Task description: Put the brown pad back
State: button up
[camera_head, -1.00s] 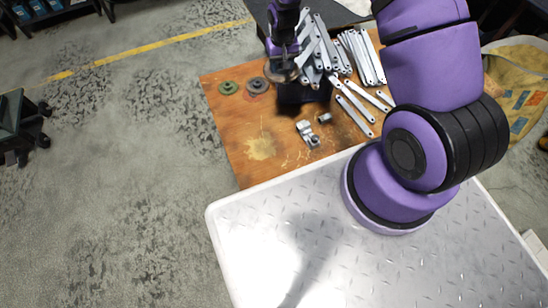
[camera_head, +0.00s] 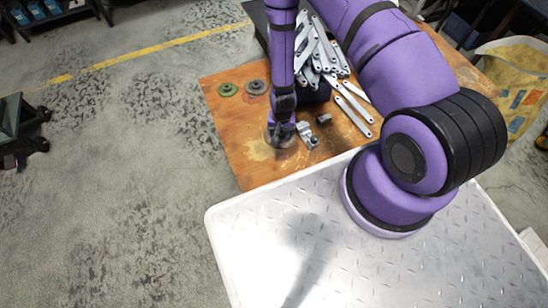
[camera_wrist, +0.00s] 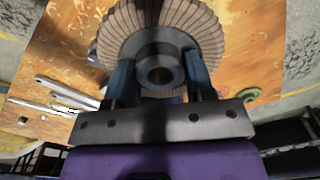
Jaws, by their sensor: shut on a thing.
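The brown pad (camera_wrist: 205,30) is a round pleated disc with a grey hub. In the wrist view it fills the top middle, its hub between the two blue fingers of my gripper (camera_wrist: 158,72). My gripper is shut on the hub. In the head view my gripper (camera_head: 281,133) points down over the near left part of the wooden board, with the pad (camera_head: 273,144) below it, partly hidden. I cannot tell whether the pad touches the board.
A green disc (camera_head: 228,89) and a dark grey disc (camera_head: 256,87) lie on the wooden board (camera_head: 236,130) at its far left. A metal clamp-like part (camera_head: 307,135) lies close to the right of the pad. Several galvanized brackets (camera_head: 352,113) are piled and spread behind.

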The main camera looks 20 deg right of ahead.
jog(key=s+a+f+m, duration=0.2)
jog(key=s+f+m, duration=0.2)
jog(key=s+f, duration=0.95)
send_over(274, 158)
jog(key=shift+s+r, duration=0.25)
jog(key=shift+s, duration=0.05)
jog(key=shift+w+f, duration=0.2)
jog(key=shift+f, duration=0.7)
jog(key=shift+w+f, duration=0.2)
jog(key=shift+f, duration=0.7)
jog(key=shift+f, duration=0.1)
jog(key=o, duration=0.9)
notch_tip(274, 158, up, 12)
